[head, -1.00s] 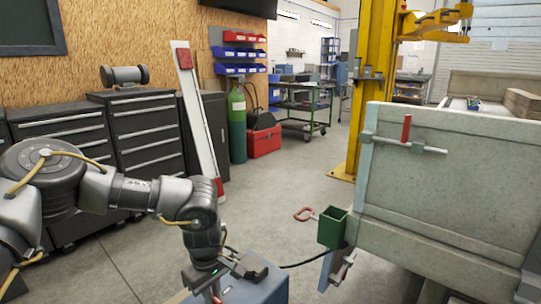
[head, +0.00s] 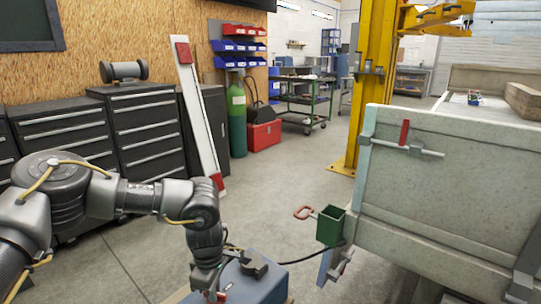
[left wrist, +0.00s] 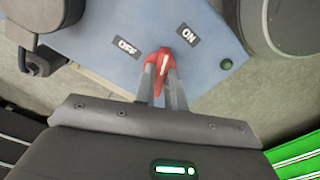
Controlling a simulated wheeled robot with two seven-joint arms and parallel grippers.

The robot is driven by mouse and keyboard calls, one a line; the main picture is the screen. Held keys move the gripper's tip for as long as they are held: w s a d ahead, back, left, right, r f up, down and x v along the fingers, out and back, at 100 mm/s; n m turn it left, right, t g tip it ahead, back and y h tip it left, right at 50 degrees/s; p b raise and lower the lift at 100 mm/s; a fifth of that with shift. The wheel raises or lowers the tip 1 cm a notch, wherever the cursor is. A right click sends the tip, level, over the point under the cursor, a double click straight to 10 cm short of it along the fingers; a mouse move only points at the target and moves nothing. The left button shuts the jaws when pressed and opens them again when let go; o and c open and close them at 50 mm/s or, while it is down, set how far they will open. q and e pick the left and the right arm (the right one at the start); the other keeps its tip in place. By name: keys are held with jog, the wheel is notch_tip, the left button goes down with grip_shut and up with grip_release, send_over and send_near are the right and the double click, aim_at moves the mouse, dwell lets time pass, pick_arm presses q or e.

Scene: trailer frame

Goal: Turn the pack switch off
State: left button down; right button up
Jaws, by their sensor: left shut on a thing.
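The pack is a blue-grey box (head: 262,284) at the bottom of the head view; its top (left wrist: 150,25) fills the upper part of the left wrist view. On it is a red switch handle (left wrist: 165,63) with a white mark, between a black OFF label (left wrist: 127,47) and a black ON label (left wrist: 188,34). The mark lies between the two labels; I cannot tell which position the switch is in. My left gripper (left wrist: 162,78) is shut on the red handle, its two grey fingers on either side. My right gripper is not in view.
A black block (head: 254,264) with a cable sits on the pack. Open floor (head: 285,180) lies beyond; black tool cabinets (head: 150,135) line the left wall.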

pick_arm(q)
jog(key=shift+r+n+p, duration=0.15)
jog(key=shift+n+p, duration=0.65)
jog(key=shift+n, duration=0.4)
jog(key=shift+n+p, duration=0.55)
jog(key=shift+n, duration=0.75)
